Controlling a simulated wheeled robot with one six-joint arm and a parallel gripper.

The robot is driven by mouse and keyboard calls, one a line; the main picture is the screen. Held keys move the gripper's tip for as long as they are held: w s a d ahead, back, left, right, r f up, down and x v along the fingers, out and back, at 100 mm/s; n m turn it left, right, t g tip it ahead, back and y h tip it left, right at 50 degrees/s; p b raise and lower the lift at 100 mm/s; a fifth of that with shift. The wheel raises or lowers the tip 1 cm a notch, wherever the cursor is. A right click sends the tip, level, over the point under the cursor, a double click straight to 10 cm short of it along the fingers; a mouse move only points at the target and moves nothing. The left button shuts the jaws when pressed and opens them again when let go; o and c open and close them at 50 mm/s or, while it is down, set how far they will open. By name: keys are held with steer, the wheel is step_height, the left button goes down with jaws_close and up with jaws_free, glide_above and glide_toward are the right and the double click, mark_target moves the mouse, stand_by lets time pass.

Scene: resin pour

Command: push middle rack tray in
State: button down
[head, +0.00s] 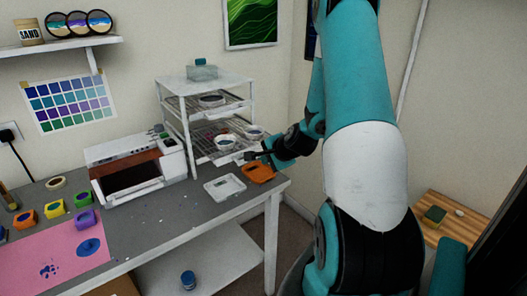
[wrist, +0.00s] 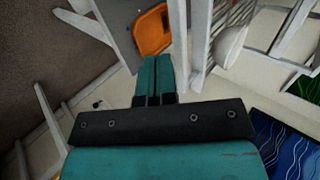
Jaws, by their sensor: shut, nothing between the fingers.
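The white rack (head: 187,137) stands at the back right of the workbench. Its middle tray (head: 207,148) is a wire tray holding white bowls (head: 224,142) and appears to stick out toward the front. My gripper (head: 250,156) is shut and empty, close to the front edge of this tray in the head view. I cannot tell whether the fingertips touch the tray.
An orange tray (head: 259,174) lies just below my gripper. A small white scale (head: 225,187) sits left of it. A white printer-like machine (head: 138,168) stands left of the rack. An upper tray holds a dish (head: 211,100). A clear box (head: 202,72) sits on top.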

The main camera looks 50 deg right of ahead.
steer(key=shift+w+d, duration=0.2)
steer(key=shift+w, duration=0.7)
steer(key=shift+w, duration=0.1)
